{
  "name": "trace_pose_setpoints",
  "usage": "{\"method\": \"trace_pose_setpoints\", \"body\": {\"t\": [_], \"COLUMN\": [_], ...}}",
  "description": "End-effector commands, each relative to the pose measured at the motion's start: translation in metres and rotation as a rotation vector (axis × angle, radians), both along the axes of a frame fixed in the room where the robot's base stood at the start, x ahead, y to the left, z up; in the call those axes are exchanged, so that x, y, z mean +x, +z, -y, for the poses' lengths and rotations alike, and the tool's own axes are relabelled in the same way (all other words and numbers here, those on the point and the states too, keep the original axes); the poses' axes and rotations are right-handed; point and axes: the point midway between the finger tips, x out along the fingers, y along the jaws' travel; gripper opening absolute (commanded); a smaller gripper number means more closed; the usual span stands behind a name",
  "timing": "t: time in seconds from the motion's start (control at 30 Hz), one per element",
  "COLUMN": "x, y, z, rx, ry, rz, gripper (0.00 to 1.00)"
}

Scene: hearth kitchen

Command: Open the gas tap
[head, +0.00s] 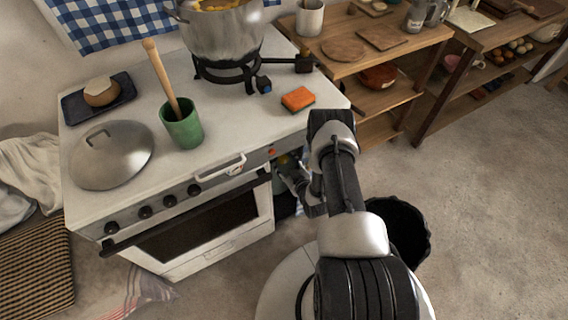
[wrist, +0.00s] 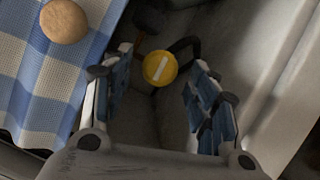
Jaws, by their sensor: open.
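My gripper (wrist: 158,58) is open, with one blue-padded finger on each side of the knob and gaps between. I cannot tell how far the fingertips are from it in depth. In the head view my gripper (head: 291,176) is low beside the right side of the stove (head: 225,115), partly hidden by my arm. The tap is not clear there.
In the wrist view a blue-checked cloth (wrist: 30,90) with a round brown item (wrist: 64,20) lies left. On the stove stand a pot (head: 222,35), green cup (head: 182,128), lid (head: 112,155) and orange sponge (head: 298,98). A black bin (head: 410,225) stands right of my arm.

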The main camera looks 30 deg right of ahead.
Motion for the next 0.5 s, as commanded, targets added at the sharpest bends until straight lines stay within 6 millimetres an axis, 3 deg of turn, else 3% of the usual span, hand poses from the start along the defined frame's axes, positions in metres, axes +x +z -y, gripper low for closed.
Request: {"method": "trace_pose_setpoints", "body": {"t": [0.2,0.5], "x": [0.025,0.030], "y": [-0.011,-0.011], "z": [0.002,0.002], "rx": [-0.001,0.000], "ry": [0.001,0.000], "rz": [0.001,0.000], "gripper": [0.54,0.54]}}
